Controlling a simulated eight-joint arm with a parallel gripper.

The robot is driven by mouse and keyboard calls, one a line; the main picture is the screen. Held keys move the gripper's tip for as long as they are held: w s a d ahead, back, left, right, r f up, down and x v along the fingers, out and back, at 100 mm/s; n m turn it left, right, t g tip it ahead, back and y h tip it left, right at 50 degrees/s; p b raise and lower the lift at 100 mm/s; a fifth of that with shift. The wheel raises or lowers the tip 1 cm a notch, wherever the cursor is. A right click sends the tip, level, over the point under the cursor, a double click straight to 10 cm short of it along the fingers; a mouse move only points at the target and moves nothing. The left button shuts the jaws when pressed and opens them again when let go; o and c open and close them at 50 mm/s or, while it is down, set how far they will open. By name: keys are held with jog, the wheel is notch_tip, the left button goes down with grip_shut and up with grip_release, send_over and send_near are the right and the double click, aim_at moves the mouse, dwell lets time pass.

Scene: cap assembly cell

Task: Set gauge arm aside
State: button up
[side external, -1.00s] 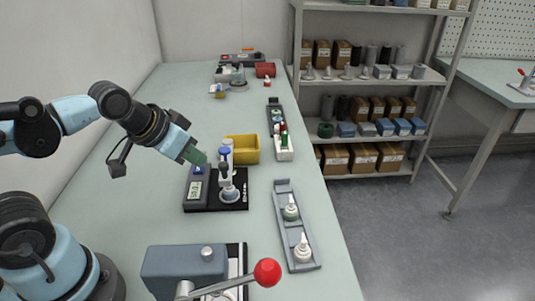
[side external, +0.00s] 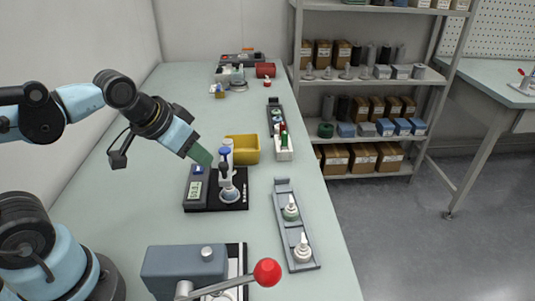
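The gauge (side external: 196,193) is a dark device with a small lit display, on a black base plate near the middle of the table. A post with a blue-topped part (side external: 225,153) and a dark arm-like part (side external: 224,172) stands over a round silver seat (side external: 230,195) on that plate. Which part is the gauge arm is hard to tell at this size. My gripper (side external: 203,157), with green fingers, is just left of the blue-topped part and close to it. The fingers overlap from this side, so their opening is hidden.
A yellow bin (side external: 245,149) stands behind the gauge. A grey tray (side external: 291,262) with two nozzle-topped pieces lies to the right. A press with a red-knobbed lever (side external: 267,272) is in front.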

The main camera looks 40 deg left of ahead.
aim_at(223, 164)
jog(key=shift+o, duration=1)
jog(key=w+d+r+g, duration=0.1)
jog(key=d+r+g, duration=0.1)
jog(key=r, duration=0.3)
jog(key=w+d+r+m+g, duration=0.1)
jog(key=w+r+g, duration=0.1)
jog(key=r+g, duration=0.2)
jog(key=shift+w+d+r+g, duration=0.3)
jog(key=shift+d+r, duration=0.1)
jog(key=shift+r, duration=0.45)
jog(key=shift+f, duration=6)
grip_shut()
